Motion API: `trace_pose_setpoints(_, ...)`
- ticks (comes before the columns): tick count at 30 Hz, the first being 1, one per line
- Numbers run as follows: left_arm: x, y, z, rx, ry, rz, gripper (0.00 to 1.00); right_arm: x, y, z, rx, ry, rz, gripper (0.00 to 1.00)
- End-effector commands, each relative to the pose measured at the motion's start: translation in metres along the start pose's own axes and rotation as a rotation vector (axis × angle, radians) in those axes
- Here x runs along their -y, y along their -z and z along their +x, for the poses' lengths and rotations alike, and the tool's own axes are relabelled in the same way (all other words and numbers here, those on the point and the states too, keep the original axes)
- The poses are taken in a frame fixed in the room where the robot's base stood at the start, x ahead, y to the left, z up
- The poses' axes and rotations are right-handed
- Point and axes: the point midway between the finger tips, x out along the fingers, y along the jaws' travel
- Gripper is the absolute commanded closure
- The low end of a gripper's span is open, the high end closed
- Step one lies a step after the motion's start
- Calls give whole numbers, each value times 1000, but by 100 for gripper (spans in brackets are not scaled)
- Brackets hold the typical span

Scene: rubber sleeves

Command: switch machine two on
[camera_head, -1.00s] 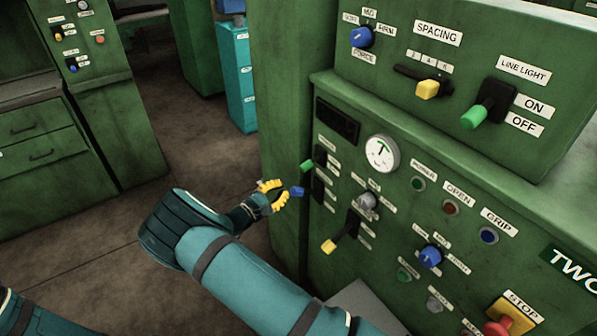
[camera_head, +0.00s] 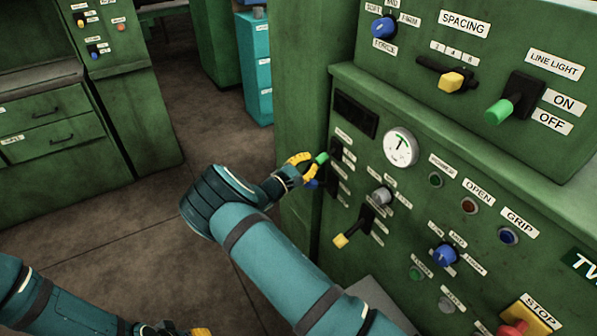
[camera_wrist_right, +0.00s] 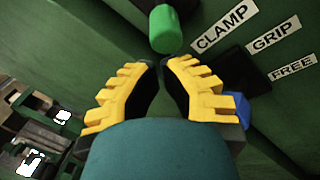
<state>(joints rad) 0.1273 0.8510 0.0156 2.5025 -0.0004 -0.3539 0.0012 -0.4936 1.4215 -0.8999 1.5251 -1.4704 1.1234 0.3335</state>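My right gripper (camera_head: 309,167) is close to the green tip. In the right wrist view the fingers (camera_wrist_right: 160,66) are apart and empty, with the green tip (camera_wrist_right: 164,30) just beyond them and the blue tip (camera_wrist_right: 236,108) partly behind the right finger. Labels there read CLAMP, GRIP, FREE. My left gripper (camera_head: 188,331) is mostly cut off at the bottom edge.
The line light lever (camera_head: 499,111) has a green tip pointing down-left, beside ON and OFF labels. A yellow-tipped lever (camera_head: 341,240), a gauge (camera_head: 400,147), several knobs and a red stop button (camera_head: 512,328) crowd the panel.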

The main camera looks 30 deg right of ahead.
Motion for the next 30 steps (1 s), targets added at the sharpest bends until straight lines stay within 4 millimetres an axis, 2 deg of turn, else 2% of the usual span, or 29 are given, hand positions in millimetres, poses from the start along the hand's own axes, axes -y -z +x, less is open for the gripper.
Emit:
trace_pose_setpoints(3, 1, 0, 2, -1, 0, 0, 57, 0, 1, 14, 1, 0, 1, 100)
trace_pose_setpoints(8, 1, 0, 3, -2, 0, 0, 57, 0, 0, 22, -1, 0, 0, 100)
trace_pose_setpoints(20, 1, 0, 2, -2, 0, 0, 57, -1, 0, 23, -3, 2, 1, 100)
trace_pose_setpoints(30, -2, -1, -7, 3, 0, -1, 57, -4, -3, 22, -45, 42, 16, 100)
